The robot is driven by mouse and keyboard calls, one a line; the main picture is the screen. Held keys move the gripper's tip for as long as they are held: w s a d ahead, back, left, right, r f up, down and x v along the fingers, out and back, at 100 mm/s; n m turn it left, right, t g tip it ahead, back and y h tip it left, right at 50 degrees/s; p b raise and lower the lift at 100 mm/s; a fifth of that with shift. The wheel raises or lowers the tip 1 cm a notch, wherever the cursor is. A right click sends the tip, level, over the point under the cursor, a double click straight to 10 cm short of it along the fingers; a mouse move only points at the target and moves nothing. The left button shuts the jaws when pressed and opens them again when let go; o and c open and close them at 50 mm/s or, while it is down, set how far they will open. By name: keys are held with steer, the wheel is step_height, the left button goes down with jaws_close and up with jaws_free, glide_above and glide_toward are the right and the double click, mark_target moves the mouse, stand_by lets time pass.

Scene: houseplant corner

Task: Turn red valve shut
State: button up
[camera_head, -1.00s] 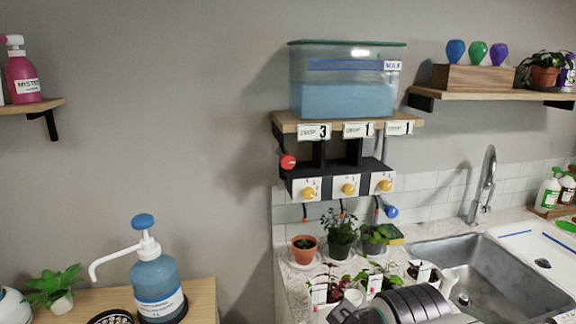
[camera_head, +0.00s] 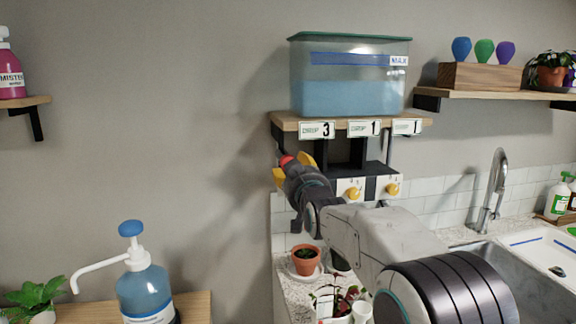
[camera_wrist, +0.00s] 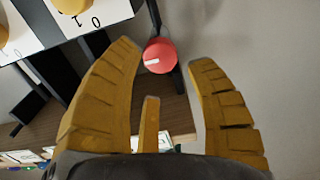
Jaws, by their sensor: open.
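The red valve (camera_wrist: 160,55) is a round red knob with a white mark, at the end of the black frame under the tank shelf. In the head view the red valve (camera_head: 285,160) shows only in part, behind my gripper (camera_head: 290,172). In the wrist view my gripper (camera_wrist: 168,68) is open, with its yellow fingers spread to either side of the red knob. The knob appears between and just beyond the fingertips. I cannot tell whether any finger touches it.
A tank of blue liquid (camera_head: 350,88) stands on the wooden shelf (camera_head: 285,119) above. Yellow dials (camera_head: 354,193) on white plates are right of my gripper. Potted plants, including one in a terracotta pot (camera_head: 306,262), stand below.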

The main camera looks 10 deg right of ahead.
steer(key=shift+w+p, duration=0.95)
steer(key=shift+w, duration=2.05)
steer(key=shift+o, duration=0.4)
steer(key=c, duration=1)
